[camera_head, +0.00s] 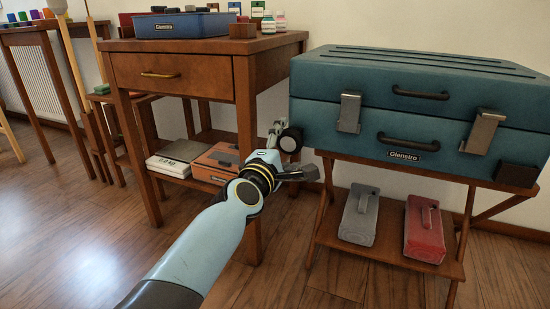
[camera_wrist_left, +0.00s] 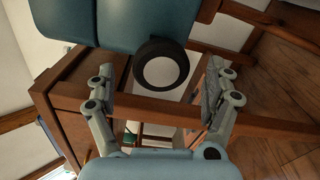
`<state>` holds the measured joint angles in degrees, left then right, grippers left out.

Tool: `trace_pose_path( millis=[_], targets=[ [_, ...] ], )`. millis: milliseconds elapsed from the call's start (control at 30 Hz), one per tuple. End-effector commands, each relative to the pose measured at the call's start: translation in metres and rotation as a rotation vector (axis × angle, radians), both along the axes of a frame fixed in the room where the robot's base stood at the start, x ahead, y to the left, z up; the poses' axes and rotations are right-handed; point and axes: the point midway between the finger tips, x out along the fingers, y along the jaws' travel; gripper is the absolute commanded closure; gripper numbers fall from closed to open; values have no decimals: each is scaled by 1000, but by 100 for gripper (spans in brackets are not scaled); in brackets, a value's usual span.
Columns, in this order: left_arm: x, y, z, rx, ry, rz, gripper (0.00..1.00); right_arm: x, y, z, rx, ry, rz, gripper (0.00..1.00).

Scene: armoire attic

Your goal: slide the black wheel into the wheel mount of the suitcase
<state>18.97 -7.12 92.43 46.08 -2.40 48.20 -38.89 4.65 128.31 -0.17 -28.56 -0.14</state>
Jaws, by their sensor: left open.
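The teal suitcase (camera_head: 340,115) lies flat on a wooden stand, its latches and handles facing me. The black wheel (camera_head: 290,140), with a pale hub, is at the suitcase's lower left corner. In the left wrist view the wheel (camera_wrist_left: 178,50) touches or overlaps the suitcase (camera_wrist_left: 120,30); I cannot tell how far it sits in the mount, which is hidden. My left gripper (camera_head: 289,152) is open and empty just in front of the wheel. In the left wrist view its fingers (camera_wrist_left: 158,82) stand apart on either side, with the wheel between and beyond them. My right gripper is not in view.
A wooden table (camera_head: 245,75) with a drawer stands left of the suitcase, close to my left arm. It bears a blue toolbox (camera_head: 180,25) and small bottles. Grey (camera_head: 360,215) and red (camera_head: 424,230) cases lie on the stand's lower shelf. The front floor is clear.

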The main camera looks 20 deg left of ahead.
Motion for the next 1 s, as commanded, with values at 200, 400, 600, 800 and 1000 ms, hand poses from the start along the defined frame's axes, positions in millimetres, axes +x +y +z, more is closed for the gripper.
trace_pose_path(
  millis=[200,400,600,800,1000],
  targets=[
    [-52,1,-1,-4,3,0,14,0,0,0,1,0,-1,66],
    [-77,2,-1,-3,2,0,14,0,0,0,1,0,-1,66],
    [-86,2,0,0,0,0,14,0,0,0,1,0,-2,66],
    [-87,2,0,-1,0,0,14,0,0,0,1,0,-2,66],
    [-87,2,0,-1,0,0,14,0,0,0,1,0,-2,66]
  ],
)
